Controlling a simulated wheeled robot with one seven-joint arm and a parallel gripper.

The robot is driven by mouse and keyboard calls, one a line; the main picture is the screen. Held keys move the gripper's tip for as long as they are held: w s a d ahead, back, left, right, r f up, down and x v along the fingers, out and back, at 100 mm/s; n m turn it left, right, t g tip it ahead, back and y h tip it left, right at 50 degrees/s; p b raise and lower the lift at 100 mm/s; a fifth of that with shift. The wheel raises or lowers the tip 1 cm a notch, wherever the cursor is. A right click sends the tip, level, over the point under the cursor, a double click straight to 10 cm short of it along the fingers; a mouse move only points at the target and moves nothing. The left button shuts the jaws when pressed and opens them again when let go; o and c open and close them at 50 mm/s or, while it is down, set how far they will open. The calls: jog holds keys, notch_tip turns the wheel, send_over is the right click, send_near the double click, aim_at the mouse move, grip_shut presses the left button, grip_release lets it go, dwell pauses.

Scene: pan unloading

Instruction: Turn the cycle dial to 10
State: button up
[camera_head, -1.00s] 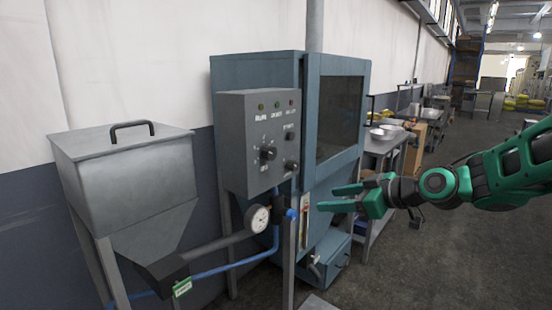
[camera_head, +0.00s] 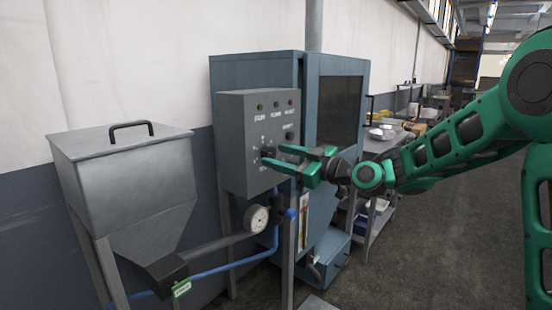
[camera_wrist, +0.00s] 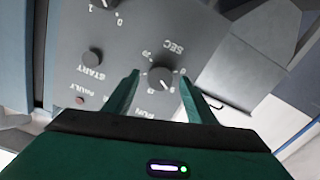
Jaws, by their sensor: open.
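The cycle dial (camera_head: 266,152) is a dark round knob on the grey control panel (camera_head: 234,135). In the wrist view the panel is upside down; the dial (camera_wrist: 161,78) has small numbers around it and SEC and RUN lettering nearby. The number it points at is too small to read. My gripper (camera_head: 283,158) is open in front of the panel, its fingers pointing at the dial and partly hiding the panel's lower right. In the wrist view its fingers (camera_wrist: 160,88) lie on either side of the dial; contact cannot be told.
A START button (camera_wrist: 93,57), a small red lamp (camera_wrist: 79,99) and another knob marked 0 and 1 (camera_wrist: 103,3) are close by. A grey hopper (camera_head: 125,170) stands left, with a pressure gauge (camera_head: 256,218) below the panel. A blue-grey machine (camera_head: 340,115) stands behind.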

jog(key=shift+x, duration=0.9)
jog(key=c, duration=1.1)
jog(key=shift+o, duration=0.3)
jog(key=shift+m, duration=0.3)
jog(key=m, duration=1.1)
jog(key=shift+d, duration=0.1)
